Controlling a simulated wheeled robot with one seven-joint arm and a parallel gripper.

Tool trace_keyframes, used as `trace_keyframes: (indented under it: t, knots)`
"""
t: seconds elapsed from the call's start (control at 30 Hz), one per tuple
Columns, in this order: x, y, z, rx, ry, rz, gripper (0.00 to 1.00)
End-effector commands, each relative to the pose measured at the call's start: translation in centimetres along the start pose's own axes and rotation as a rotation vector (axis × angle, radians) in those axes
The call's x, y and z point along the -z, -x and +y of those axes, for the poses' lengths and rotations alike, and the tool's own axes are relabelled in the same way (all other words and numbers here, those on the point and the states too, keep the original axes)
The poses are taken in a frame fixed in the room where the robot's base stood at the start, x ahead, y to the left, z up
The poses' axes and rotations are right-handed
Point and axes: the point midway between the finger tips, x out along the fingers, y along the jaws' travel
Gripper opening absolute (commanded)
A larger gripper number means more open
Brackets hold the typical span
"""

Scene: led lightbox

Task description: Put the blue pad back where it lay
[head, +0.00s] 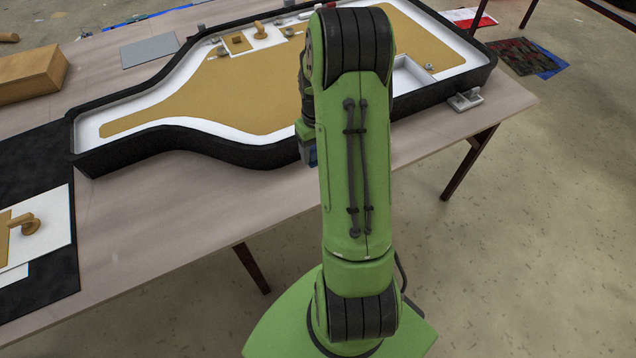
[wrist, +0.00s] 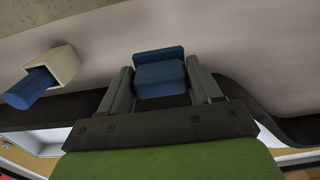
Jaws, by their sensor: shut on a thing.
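The blue pad (wrist: 160,79) is a small, dark blue block with a raised flange, seen in the wrist view. My gripper (wrist: 159,68) is shut on it, one finger on each side. The pad is near the black rim of the lightbox (wrist: 262,104), with the pale table top behind it; whether it touches the table is unclear. In the head view my green arm hides most of the gripper.
The bottle-shaped lightbox (head: 188,138) fills the table's middle. A beige bracket with a blue cylinder (wrist: 30,91) shows at left in the wrist view. A grey fitting (head: 466,99) sits near the right table edge. A wooden box (head: 30,76) and black mat (head: 45,160) are left. Bare table (head: 170,210) lies in front.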

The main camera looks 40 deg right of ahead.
Motion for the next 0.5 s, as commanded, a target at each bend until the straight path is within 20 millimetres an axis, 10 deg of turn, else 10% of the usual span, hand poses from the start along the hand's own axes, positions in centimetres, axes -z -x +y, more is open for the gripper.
trace_keyframes:
  t: [0.5]
  knots:
    - [-0.1,-9.4,0.1,0.002,-0.002,-0.005,0.25]
